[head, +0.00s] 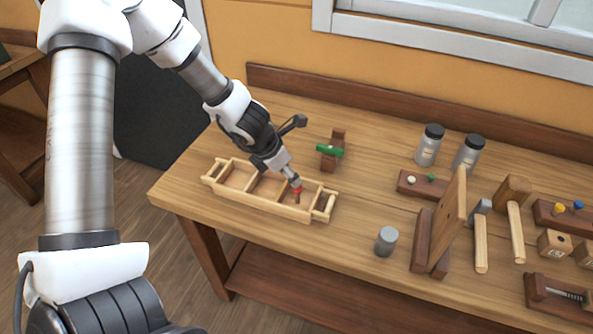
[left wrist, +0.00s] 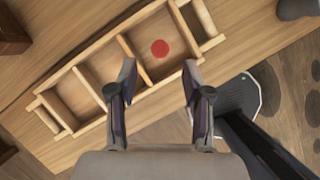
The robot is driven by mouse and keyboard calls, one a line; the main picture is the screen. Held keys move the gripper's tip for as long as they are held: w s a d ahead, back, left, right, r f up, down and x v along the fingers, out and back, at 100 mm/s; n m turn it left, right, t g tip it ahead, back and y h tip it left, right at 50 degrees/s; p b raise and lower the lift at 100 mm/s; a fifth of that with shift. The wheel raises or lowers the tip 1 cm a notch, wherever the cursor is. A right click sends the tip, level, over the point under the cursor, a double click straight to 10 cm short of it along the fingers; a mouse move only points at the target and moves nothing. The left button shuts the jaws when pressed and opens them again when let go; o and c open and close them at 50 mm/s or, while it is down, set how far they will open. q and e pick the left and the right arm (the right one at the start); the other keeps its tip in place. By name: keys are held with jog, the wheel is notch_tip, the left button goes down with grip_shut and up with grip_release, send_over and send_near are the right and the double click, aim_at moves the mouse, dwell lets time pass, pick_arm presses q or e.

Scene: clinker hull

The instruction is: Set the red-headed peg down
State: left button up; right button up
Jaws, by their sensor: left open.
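The red-headed peg (head: 298,190) is at the right part of the long wooden frame (head: 262,208), which is split by crosspieces. In the left wrist view its round red head (left wrist: 160,48) shows inside one compartment of the frame (left wrist: 82,78); its shaft is hidden below the head. My left gripper (head: 292,178) is over that compartment, close to the peg. In the left wrist view its two fingers (left wrist: 159,72) are spread apart, with nothing between the tips and the red head just beyond them. My right gripper is not in view.
A brown block with a green part (head: 330,150) stands behind the frame. A grey cylinder (head: 386,241), an upright wooden board (head: 450,220) and a mallet (head: 514,215) are to the right. Two dark-lidded jars (head: 429,146) stand at the back. The bench front left of the cylinder is clear.

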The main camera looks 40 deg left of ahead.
pick_arm(q)
jog(key=d+p+v, duration=0.1)
jog(key=p+v, duration=0.1)
jog(key=v, duration=0.2)
jog(key=s+f+m+g+y, duration=0.3)
jog(key=s+f+m, duration=0.8)
jog(key=f+m, duration=0.3)
jog(key=s+d+f+m, duration=0.3)
jog(key=s+m, duration=0.3)
jog(key=m, duration=0.2)
jog(key=s+d+f+m+g+h, duration=0.1)
jog(key=s+d+f+m, duration=0.3)
jog(key=m, duration=0.5)
jog(key=s+d, duration=0.2)
jog(key=shift+s+m+g, duration=0.3)
jog(key=shift+s, duration=0.05)
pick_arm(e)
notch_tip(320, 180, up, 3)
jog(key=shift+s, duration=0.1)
